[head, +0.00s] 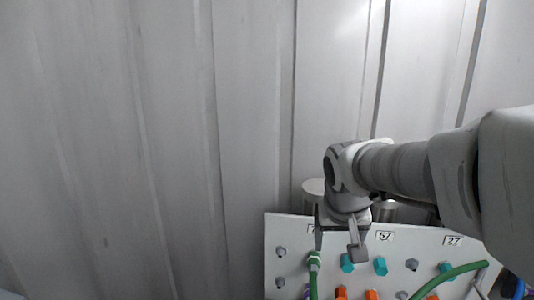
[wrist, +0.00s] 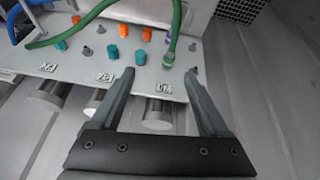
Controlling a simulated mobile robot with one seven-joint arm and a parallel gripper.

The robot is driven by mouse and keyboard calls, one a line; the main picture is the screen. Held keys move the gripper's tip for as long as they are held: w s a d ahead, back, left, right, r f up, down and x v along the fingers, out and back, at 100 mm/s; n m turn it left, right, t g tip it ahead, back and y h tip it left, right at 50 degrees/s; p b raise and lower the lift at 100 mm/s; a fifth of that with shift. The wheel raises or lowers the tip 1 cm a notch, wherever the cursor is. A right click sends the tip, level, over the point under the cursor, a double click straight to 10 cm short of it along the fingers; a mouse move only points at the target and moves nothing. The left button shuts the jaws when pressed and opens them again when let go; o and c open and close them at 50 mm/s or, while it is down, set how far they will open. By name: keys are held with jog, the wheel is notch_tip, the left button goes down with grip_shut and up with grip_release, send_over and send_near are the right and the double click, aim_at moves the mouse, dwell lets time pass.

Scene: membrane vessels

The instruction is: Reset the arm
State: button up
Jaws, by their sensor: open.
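My gripper (head: 338,247) hangs at the top edge of the white panel in the head view, left of the label 57. In the wrist view its two dark fingers (wrist: 160,73) are spread wide and hold nothing. A green hose (head: 314,284) with a green and grey end fitting stands at the panel by the left finger. In the wrist view that hose (wrist: 176,28) meets the panel just beyond and between the fingertips. I cannot tell how close the fingers are to it in depth.
The white panel (head: 283,236) carries teal caps (head: 380,266), orange caps (head: 371,294) and grey studs. Another green hose (head: 448,275) arcs at the right. Metal cylinders (wrist: 158,115) stand behind the panel. A ribbed grey wall (head: 170,130) fills the left and back.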

jog(key=s+n+y, duration=0.1)
jog(key=s, duration=1.5)
jog(key=shift+s+a+r+t, duration=0.15)
jog(key=shift+s+t, duration=0.25)
jog(key=shift+c, duration=0.3)
jog(key=c, duration=0.4)
jog(key=shift+d, duration=0.2)
